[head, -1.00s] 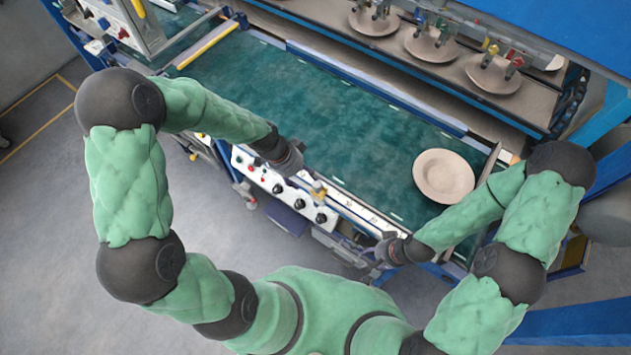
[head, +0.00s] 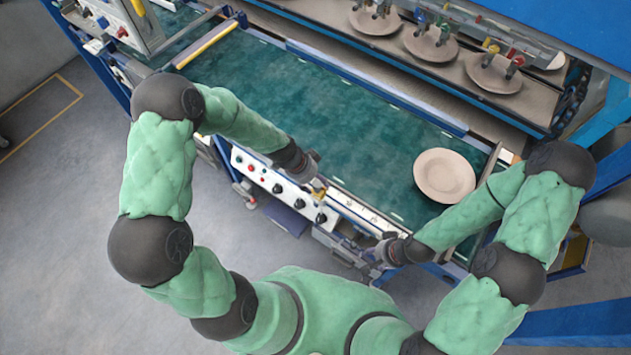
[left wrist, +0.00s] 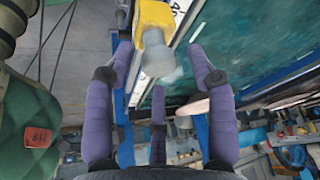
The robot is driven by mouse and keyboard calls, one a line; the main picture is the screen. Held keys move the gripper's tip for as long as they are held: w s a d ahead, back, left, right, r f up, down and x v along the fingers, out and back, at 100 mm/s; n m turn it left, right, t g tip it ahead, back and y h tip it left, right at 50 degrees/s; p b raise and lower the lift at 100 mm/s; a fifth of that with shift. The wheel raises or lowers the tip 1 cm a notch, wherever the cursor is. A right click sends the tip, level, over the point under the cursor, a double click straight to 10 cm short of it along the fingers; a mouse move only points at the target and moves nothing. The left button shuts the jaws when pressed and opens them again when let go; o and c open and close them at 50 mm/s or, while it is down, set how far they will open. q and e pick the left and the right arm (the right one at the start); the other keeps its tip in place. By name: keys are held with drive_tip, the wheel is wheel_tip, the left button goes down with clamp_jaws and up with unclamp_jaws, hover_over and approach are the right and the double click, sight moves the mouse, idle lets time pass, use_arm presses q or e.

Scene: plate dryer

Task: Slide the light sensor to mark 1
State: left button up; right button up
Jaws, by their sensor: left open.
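The light sensor is a yellow block with a grey cylindrical end (left wrist: 156,45) at the top middle of the left wrist view. In the head view a small yellowish part of it (head: 320,194) shows on the front rail. My left gripper (head: 318,172) is right beside it; its purple fingers (left wrist: 160,75) are open, spread either side of the grey end, not closed on it. A white scale strip (left wrist: 180,8) with partly cut-off markings runs beside the sensor; mark 1 cannot be read. My right gripper (head: 376,264) is low at the rail's right part, its jaws too small to judge.
A green conveyor belt (head: 290,110) lies behind the rail, with one beige plate (head: 444,175) at its right. A white control panel with knobs (head: 275,184) is on the front. Several plates stand on the rack (head: 425,75) behind. Grey floor is clear at left.

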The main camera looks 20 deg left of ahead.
use_arm(q)
drive_tip(key=shift+d+f, duration=0.15)
drive_tip(key=shift+f, duration=0.15)
